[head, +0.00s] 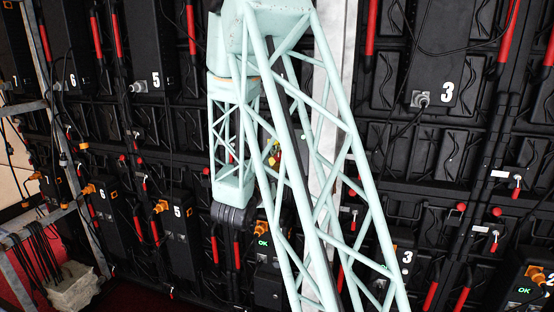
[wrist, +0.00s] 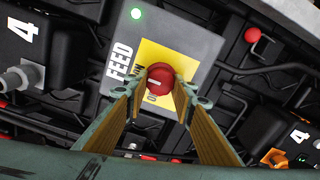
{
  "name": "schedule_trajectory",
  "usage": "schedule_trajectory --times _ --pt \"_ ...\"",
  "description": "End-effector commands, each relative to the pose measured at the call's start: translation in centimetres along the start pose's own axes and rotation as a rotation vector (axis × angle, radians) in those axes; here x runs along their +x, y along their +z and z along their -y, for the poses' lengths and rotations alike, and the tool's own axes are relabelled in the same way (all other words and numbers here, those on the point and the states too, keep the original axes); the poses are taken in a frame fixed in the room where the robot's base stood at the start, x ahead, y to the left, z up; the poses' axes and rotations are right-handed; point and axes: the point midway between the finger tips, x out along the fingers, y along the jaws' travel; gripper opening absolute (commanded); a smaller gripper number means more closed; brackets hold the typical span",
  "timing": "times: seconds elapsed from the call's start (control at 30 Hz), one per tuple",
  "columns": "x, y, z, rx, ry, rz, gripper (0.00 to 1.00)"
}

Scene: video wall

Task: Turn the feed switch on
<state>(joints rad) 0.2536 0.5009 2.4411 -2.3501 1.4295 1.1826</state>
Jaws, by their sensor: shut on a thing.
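The feed switch is a red round knob (wrist: 160,75) on a yellow label, on a grey box marked FEED (wrist: 190,42) in the wrist view. A green light (wrist: 136,13) glows at the box's upper left corner. My gripper (wrist: 160,88) has a finger on each side of the knob and is shut on it. A pale line crosses the knob's face, roughly level in the picture; the label's words are partly hidden by the fingers. In the head view my arm hides most of the box; a bit of its yellow label (head: 273,155) shows.
Black wall panels with cables and red handles surround the box. A unit marked 4 (wrist: 30,45) is at left in the wrist view, and a red ball knob (wrist: 252,35) is at upper right. In the head view a metal rack (head: 45,225) stands at left.

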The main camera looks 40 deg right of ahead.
Motion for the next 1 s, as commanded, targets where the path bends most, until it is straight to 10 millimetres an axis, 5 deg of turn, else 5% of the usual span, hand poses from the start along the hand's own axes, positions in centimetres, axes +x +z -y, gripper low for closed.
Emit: schedule_trajectory --times 0.07,0.1,0.23,0.67,1.0 --pt "0.0 0.0 0.0 0.0 0.0 0.0 0.13" --pt "0.0 0.0 0.0 0.0 0.0 0.0 0.26" --pt "0.0 0.0 0.0 0.0 0.0 0.0 0.37" --pt "-0.2 0.0 0.0 0.0 0.0 0.0 0.37" --pt "-2.4 -0.1 0.0 0.0 0.0 -0.002 0.37"
